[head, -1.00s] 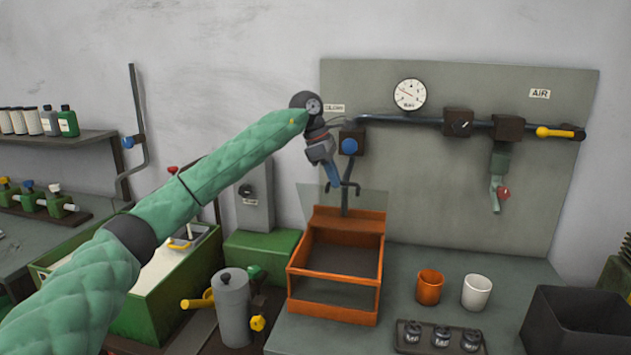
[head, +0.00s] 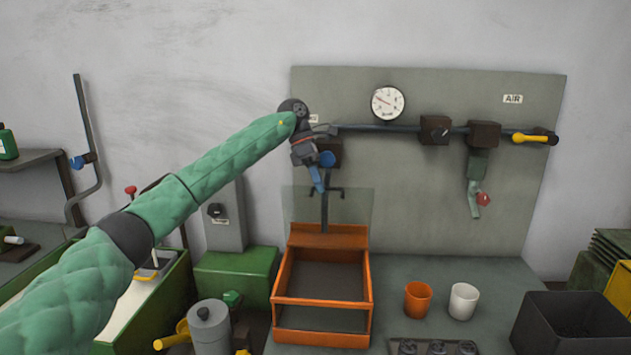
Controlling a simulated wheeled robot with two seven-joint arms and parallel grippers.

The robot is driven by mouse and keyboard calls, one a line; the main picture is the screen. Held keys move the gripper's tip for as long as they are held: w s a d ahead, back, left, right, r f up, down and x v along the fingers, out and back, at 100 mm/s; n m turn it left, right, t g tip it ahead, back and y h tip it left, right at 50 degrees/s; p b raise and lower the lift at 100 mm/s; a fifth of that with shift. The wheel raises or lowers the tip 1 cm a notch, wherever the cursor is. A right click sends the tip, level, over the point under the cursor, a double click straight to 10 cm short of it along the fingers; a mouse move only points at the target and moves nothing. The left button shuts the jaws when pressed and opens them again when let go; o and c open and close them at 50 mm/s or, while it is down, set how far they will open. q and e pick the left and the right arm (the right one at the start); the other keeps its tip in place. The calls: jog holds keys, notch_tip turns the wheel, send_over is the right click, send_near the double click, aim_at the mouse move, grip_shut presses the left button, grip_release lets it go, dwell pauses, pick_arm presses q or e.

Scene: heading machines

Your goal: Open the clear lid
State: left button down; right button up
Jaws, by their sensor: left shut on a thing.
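The clear lid (head: 350,207) is a see-through pane standing raised, close to upright, at the back edge of the orange box (head: 322,316). The box's open top shows a dark inside. My left gripper (head: 319,186) is at the upper edge of the lid, left of its middle, and is shut on it. The wrist hides part of the blue knob behind it, and the exact contact is too small to see. My right gripper is not in view.
A grey panel (head: 440,185) with a gauge (head: 388,103) and pipe stands close behind. An orange cup (head: 417,300), a white cup (head: 463,301) and a black bin (head: 570,325) are on the right. A grey canister (head: 209,328) stands left of the box.

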pick_arm(q)
jog(key=shift+w+a+f, duration=0.15)
jog(key=shift+a+f, duration=0.1)
jog(key=shift+f, duration=0.15)
jog(key=c, duration=1.7)
grip_release()
jog(key=shift+o, duration=1)
jog(key=shift+w+f, duration=0.15)
jog(key=shift+w, duration=0.2)
jog(key=shift+s+r, duration=0.1)
jog(key=shift+r, duration=0.15)
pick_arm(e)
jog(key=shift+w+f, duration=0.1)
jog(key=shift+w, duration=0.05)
pick_arm(q)
jog(key=shift+r, duration=0.15)
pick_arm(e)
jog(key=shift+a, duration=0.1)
